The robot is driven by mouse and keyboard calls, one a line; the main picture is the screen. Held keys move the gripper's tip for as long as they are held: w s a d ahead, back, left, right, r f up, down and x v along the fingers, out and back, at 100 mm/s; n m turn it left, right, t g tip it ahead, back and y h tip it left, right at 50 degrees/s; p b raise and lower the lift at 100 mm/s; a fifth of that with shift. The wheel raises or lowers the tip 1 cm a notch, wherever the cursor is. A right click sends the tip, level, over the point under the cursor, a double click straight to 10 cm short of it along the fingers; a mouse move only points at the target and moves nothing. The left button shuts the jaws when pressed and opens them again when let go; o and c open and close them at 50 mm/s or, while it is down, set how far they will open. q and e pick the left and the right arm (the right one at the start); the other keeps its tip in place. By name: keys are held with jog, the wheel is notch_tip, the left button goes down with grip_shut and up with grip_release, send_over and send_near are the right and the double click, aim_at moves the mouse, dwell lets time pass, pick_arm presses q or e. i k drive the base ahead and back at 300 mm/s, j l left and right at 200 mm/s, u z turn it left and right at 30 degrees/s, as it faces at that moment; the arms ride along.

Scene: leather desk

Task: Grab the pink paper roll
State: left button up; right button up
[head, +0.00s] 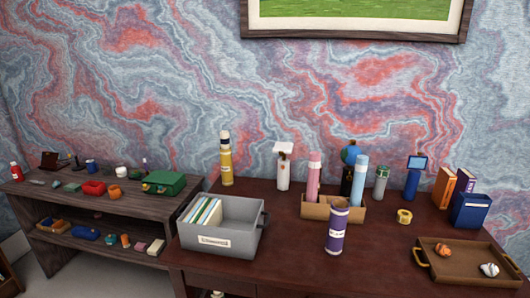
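The pink paper roll (313,178) stands upright at the left end of a low tan holder (333,212) on the dark desk. A light blue roll (360,180) stands at the holder's right end. The lower ends of both rolls are hidden by the holder's front. A purple cylinder (337,230) stands in front of the holder and covers part of its front wall. Neither of my grippers is in the head view.
A grey file box (225,240) stands left on the desk (285,262). A white bottle (283,172) and yellow bottle (226,165) stand behind. A yellow tape roll (404,216) and brown tray (465,268) are right. The desk's front middle is clear.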

aim_at(315, 157)
jog(key=i+l+z, duration=0.2)
jog(key=l, duration=0.2)
jog(key=l+z, duration=0.15)
jog(key=l, duration=0.2)
jog(key=i+l+z, duration=0.2)
jog(key=l, duration=0.15)
jog(key=l+z, duration=0.15)
jog(key=l, duration=0.2)
jog(key=i, duration=0.05)
